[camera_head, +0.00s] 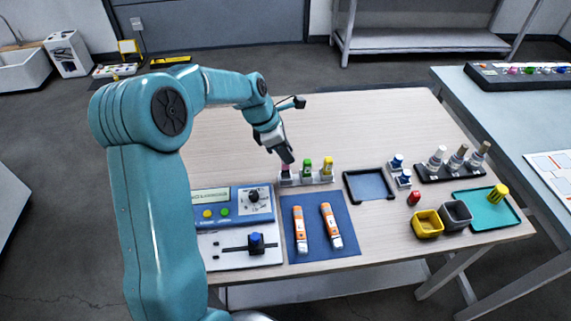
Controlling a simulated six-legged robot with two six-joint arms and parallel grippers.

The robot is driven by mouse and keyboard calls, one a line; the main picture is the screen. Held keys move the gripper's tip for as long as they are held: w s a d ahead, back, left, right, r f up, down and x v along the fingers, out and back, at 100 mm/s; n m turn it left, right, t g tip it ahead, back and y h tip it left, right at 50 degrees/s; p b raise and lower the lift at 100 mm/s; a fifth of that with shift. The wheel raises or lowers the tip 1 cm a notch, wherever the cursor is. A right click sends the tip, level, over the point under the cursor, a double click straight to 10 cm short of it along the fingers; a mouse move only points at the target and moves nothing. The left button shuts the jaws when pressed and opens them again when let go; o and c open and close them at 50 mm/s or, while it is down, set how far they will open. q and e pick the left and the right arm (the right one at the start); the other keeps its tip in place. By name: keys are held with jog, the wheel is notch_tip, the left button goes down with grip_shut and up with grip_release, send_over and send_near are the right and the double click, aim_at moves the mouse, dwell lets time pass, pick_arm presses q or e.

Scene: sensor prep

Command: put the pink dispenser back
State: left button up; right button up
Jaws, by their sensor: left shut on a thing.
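The pink dispenser (286,168) shows as a small pink patch just under my left gripper (287,158). The gripper points down and is shut on it, and hides most of it. The dispenser is at the left end of a small pale rack (307,179). I cannot tell whether it is fully seated in its slot. A green dispenser (307,166) and a yellow dispenser (327,166) stand upright in the same rack, to the right. My right gripper is not in view.
A control box (230,204) and a blue mat (320,246) with two orange-and-white sensors lie in front of the rack. A dark-rimmed tray (369,185), small bottles and yellow and grey bins (427,223) stand to the right. The table's back half is clear.

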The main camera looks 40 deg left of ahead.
pick_arm(q)
notch_tip(320, 180, down, 4)
jog(key=shift+s+f+b, duration=0.1)
jog(key=shift+b, duration=0.2)
jog(key=shift+w+f, duration=0.2)
jog(key=shift+f, duration=0.1)
jog(key=shift+s+r, duration=0.1)
jog(key=shift+f, duration=0.2)
jog(key=o, duration=0.8)
jog(key=shift+o, duration=0.2)
jog(key=shift+r, duration=0.1)
